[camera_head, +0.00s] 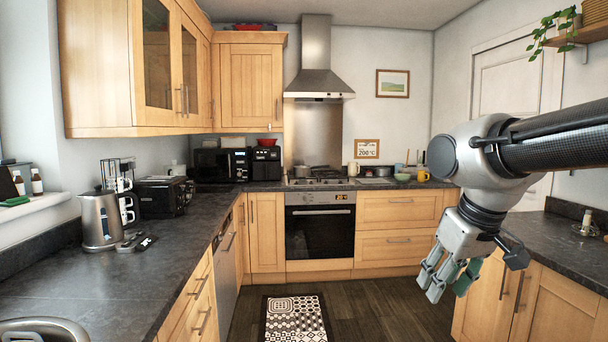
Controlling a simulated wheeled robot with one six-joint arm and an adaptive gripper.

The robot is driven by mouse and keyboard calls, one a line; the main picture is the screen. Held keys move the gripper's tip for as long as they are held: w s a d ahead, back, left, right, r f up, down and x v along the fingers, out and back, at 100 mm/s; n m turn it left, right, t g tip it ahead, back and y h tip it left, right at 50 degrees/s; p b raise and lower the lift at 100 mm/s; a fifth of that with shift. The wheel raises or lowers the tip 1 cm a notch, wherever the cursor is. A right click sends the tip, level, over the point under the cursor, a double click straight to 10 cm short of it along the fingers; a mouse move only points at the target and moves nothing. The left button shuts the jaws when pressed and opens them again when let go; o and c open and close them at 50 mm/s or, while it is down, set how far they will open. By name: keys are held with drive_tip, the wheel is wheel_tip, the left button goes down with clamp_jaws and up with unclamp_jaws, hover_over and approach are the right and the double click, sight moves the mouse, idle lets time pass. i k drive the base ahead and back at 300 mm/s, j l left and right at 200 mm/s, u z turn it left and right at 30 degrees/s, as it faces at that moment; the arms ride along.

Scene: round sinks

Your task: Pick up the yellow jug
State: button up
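A small yellow vessel (423,177), probably the yellow jug, stands on the back counter, right of the hob and near the corner. It is small in view, so its handle and details are hard to tell. My gripper (449,279) hangs in the right foreground with its fingers pointing down. Its fingers are apart, with nothing visible between them. It is in front of and below the vessel in the picture, well clear of it.
A green bowl (402,177) is just left of the yellow vessel. A pale jug (353,169) stands near the hob (318,179). A kettle (100,219) and toaster (162,197) are on the left counter. A patterned mat (296,318) lies on the open floor.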

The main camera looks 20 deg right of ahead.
sight(421, 174)
drive_tip(key=z, duration=1.1)
drive_tip(key=i+u, duration=0.2)
drive_tip(key=i, duration=4.4)
drive_tip(key=i+j, duration=0.1)
drive_tip(key=i, duration=0.65)
drive_tip(key=i+j, duration=0.15)
drive_tip(key=i, duration=0.55)
drive_tip(key=i+j, duration=0.15)
drive_tip(key=i, duration=0.15)
drive_tip(key=l+z, duration=0.05)
